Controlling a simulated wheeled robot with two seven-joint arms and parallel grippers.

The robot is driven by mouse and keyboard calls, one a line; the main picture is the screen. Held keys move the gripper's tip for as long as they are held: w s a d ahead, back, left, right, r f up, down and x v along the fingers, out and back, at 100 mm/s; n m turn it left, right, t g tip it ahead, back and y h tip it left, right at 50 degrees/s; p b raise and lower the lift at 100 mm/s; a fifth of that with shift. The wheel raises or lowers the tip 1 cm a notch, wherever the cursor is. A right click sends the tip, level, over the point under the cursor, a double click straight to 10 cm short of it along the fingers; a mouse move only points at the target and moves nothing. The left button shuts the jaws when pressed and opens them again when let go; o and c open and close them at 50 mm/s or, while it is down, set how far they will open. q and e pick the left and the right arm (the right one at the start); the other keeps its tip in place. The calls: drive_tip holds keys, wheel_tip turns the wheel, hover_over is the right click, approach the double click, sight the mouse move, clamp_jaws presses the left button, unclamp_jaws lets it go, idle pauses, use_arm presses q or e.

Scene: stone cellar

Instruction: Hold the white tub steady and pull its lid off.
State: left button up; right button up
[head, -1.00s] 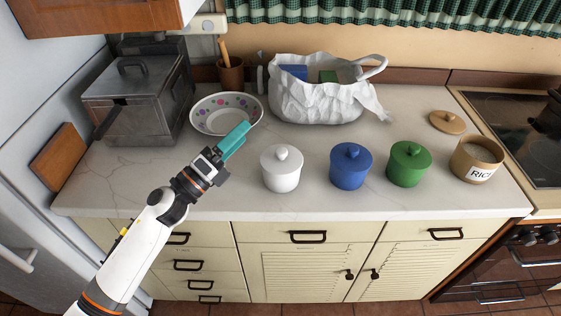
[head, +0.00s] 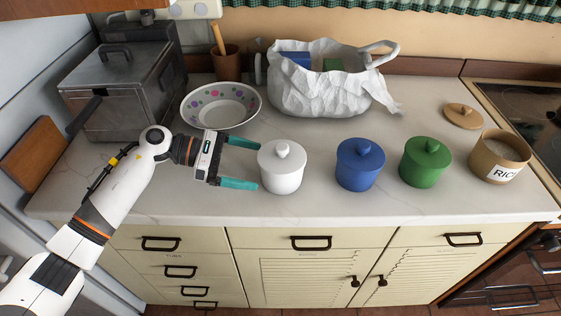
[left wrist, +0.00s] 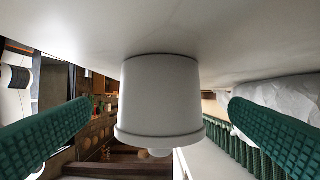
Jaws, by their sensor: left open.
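The white tub (head: 281,176) stands upright on the counter, with its knobbed lid (head: 282,152) on. In the left wrist view the tub (left wrist: 160,95) appears upside down, between the two teal fingers and beyond them. My left gripper (head: 250,164) is open just left of the tub, its fingers pointing at it, one on the far side and one on the near side. The fingertips are close to the tub's left side; I cannot tell whether they touch it. My right gripper is not in view.
A blue tub (head: 360,167) and a green tub (head: 425,163) stand to the right, then an open rice canister (head: 499,158) with its wooden lid (head: 463,116) behind. A patterned bowl (head: 221,106) and a white bag (head: 318,95) stand behind. The front counter strip is clear.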

sight(277, 169)
use_arm(q)
drive_tip(key=p+x, duration=0.1)
drive_tip(key=x, duration=0.1)
drive_tip(key=shift+d, duration=0.45)
drive_tip(key=shift+f+b+x, duration=0.25)
drive_tip(key=shift+b+x, duration=0.65)
drive_tip(key=shift+x, duration=0.3)
drive_tip(key=shift+b+x, duration=0.4)
drive_tip(key=shift+x, duration=0.45)
drive_tip(key=shift+r, duration=0.1)
drive_tip(key=c, duration=0.6)
